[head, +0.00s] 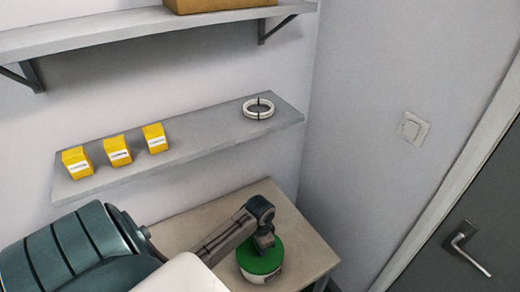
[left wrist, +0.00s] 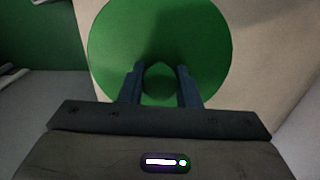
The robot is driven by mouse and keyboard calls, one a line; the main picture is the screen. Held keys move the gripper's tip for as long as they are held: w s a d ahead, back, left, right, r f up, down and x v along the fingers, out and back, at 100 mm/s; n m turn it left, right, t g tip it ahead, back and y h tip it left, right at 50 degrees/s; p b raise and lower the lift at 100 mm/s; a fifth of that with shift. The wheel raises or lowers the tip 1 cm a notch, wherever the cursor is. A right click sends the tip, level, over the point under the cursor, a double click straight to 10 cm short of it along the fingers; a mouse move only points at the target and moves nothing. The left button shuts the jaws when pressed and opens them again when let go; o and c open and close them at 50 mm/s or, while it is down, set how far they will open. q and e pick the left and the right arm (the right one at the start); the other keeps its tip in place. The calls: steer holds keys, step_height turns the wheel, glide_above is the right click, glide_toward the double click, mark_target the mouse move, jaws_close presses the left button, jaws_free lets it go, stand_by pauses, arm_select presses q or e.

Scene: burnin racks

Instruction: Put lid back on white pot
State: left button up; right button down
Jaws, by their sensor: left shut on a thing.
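The green round lid (head: 262,261) is in the lower middle of the head view, level over the white pot (head: 262,279) on the table. Only a strip of the pot's side shows below the lid; I cannot tell whether the lid rests fully on the rim. My left gripper (head: 264,244) points down at the lid's middle. In the left wrist view, the left gripper (left wrist: 160,76) has a finger on each side of the knob of the green lid (left wrist: 160,32) and is shut on it. The pot is hidden there. My right gripper is out of view.
The beige table (head: 200,225) is bare around the pot. Above it, a grey wall shelf (head: 200,150) holds several yellow boxes (head: 117,151) and a white ring-shaped coil (head: 258,108). A higher shelf (head: 130,30) carries a brown box (head: 215,4). A grey door (head: 470,210) stands at right.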

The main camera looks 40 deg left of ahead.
arm_select(q)
steer(key=o, duration=1.5)
steer(key=shift+o, duration=0.2)
steer(key=shift+r, duration=0.1)
steer(key=shift+r, duration=3.4)
jaws_close()
